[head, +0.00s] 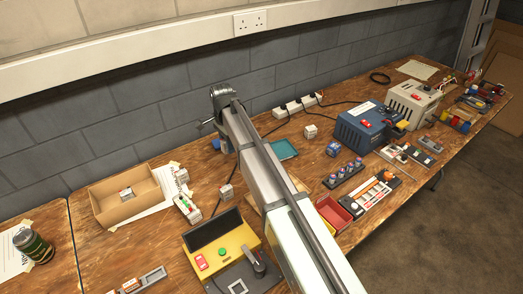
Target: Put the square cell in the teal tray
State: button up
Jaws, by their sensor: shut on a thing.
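The teal tray (290,153) lies flat toward the back of the bench, just right of my arm, which hides its left part. What I see of its inside looks empty. My arm reaches up and away from the bottom right to a raised joint. My gripper cannot be made out, as the arm hides what lies behind it. Small pale block-like cells stand on the bench: one (226,191) left of my arm, and one (311,131) right of the tray. I cannot tell which is the square cell.
A cardboard box (103,214) holding a small block is at left. A yellow device (232,252) stands in front. A blue unit (366,128), a red bin (333,213) and a dark holder with several round cells (343,175) are right. A power strip (296,106) runs along the wall.

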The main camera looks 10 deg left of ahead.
aim_at(279, 151)
jog(key=shift+w+d, duration=6.6)
jog(key=shift+d, duration=2.25)
jog(key=shift+f, duration=4.65)
jog(key=shift+f, duration=0.15)
jog(key=o, duration=1.1)
jog(key=shift+o, duration=0.2)
notch_tip(279, 151, up, 12)
